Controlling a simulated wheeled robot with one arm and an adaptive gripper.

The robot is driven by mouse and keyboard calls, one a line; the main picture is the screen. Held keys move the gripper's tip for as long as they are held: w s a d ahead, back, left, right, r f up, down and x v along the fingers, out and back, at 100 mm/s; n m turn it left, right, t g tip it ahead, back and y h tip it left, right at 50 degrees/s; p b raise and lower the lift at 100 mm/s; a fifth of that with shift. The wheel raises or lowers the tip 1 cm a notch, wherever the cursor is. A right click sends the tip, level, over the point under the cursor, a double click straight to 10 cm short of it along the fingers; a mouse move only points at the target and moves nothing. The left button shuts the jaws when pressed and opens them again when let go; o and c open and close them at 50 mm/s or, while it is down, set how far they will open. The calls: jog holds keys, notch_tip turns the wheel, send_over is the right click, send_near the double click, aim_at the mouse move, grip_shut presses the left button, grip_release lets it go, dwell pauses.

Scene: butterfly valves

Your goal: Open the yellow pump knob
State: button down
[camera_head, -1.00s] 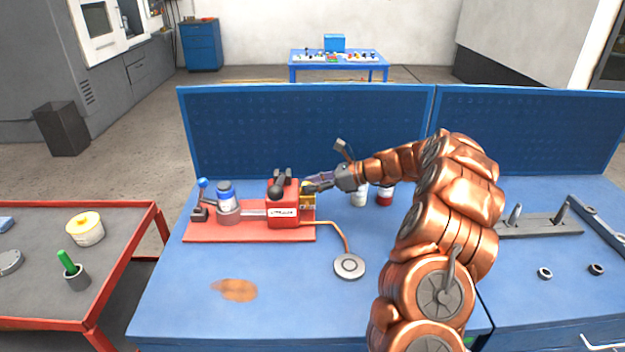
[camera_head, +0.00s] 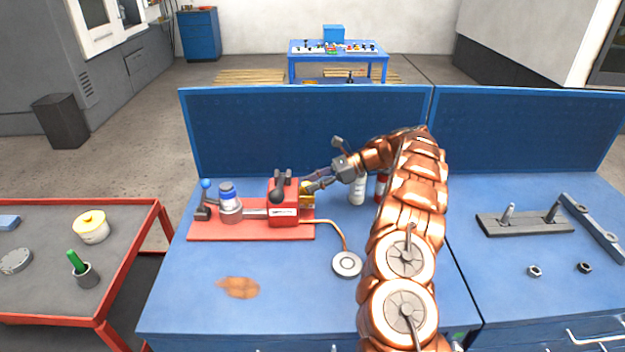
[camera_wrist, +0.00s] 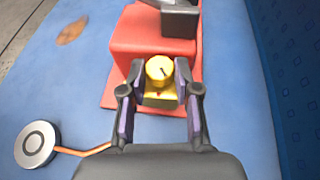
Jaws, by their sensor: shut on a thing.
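The yellow knob (camera_wrist: 160,70) sits on a yellow block at the end of the red pump body (camera_wrist: 150,38). In the wrist view my gripper (camera_wrist: 159,78) has one finger on each side of the knob, and the fingers are shut on it. In the head view my gripper (camera_head: 314,183) reaches from the right to the right side of the red pump (camera_head: 284,203). Only a little of the yellow block (camera_head: 307,200) shows there, and the fingers hide the knob.
The pump stands on a red base plate (camera_head: 212,233) with a blue-topped jar (camera_head: 229,200). A copper tube (camera_head: 338,229) leads to a round grey disc (camera_head: 347,264). A blue panel (camera_head: 300,130) rises behind. The front of the bench is mostly clear.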

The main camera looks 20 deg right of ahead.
jog(key=shift+w+d+r+n+g+p, duration=0.2)
jog(key=shift+n+g+p, duration=0.45)
jog(key=shift+p, duration=0.65)
jog(key=shift+w+a+f+n+g+p, duration=0.1)
jog(key=shift+n+g+p, duration=0.4)
jog(key=shift+p, duration=0.75)
jog(key=c, duration=0.8)
grip_release()
jog(key=shift+c, duration=0.2)
